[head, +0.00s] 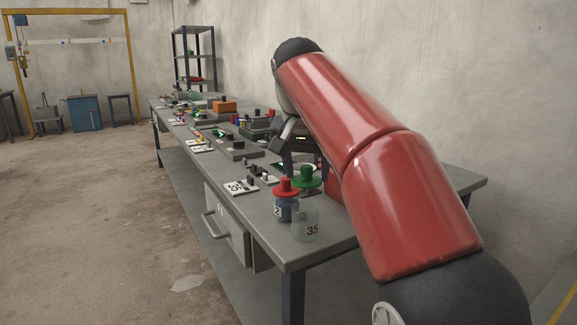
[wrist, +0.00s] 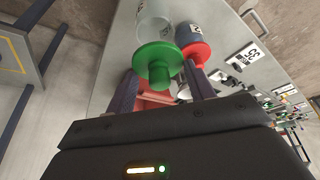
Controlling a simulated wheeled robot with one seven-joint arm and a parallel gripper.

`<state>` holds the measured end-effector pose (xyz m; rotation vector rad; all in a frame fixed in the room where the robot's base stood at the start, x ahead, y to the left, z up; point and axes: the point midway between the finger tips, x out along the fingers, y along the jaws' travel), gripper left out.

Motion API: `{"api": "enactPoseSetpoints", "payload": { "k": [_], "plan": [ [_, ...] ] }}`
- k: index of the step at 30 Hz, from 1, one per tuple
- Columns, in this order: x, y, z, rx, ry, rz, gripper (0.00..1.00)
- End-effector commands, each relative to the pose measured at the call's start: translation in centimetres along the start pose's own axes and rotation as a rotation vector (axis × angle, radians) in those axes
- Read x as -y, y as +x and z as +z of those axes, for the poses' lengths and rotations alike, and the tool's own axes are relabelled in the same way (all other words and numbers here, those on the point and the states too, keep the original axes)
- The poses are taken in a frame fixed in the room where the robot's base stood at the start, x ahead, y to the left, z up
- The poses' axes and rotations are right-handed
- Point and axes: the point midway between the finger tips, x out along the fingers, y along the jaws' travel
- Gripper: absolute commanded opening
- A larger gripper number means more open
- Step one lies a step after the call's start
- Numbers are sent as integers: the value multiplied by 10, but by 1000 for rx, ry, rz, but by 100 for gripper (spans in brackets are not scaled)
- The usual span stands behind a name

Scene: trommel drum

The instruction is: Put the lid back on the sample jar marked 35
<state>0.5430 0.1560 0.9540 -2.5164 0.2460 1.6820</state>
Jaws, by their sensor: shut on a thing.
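The sample jar marked 35 (head: 304,227) is clear and stands upright near the table's front corner. It also shows in the wrist view (wrist: 153,22), partly behind the green lid. The green lid (head: 307,180) has a knob on top and appears above and slightly behind the jar's open top in the head view. My gripper (wrist: 161,85) is shut on the green lid (wrist: 157,53), with a finger on each side of it. My arm hides part of the gripper in the head view. Whether lid and jar touch is unclear.
A blue jar (head: 284,211) with a red lid (head: 286,187) stands close beside jar 35, on its left. A white card marked 35 (head: 240,187) lies further left on the grey table (head: 272,235). Several devices crowd the table's far part.

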Motion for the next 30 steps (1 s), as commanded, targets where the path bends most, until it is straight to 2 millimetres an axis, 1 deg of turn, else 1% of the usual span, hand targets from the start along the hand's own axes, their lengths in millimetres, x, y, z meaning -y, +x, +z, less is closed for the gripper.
{"api": "enactPoseSetpoints", "payload": {
  "k": [5, 9, 15, 30],
  "plan": [
    [0, 11, 6, 2, 0, 0, 32],
    [0, 25, 11, 1, -1, 0, 32],
    [0, 35, 15, 0, -1, -1, 32],
    [1, 37, 16, -1, -1, -1, 32]
  ]
}}
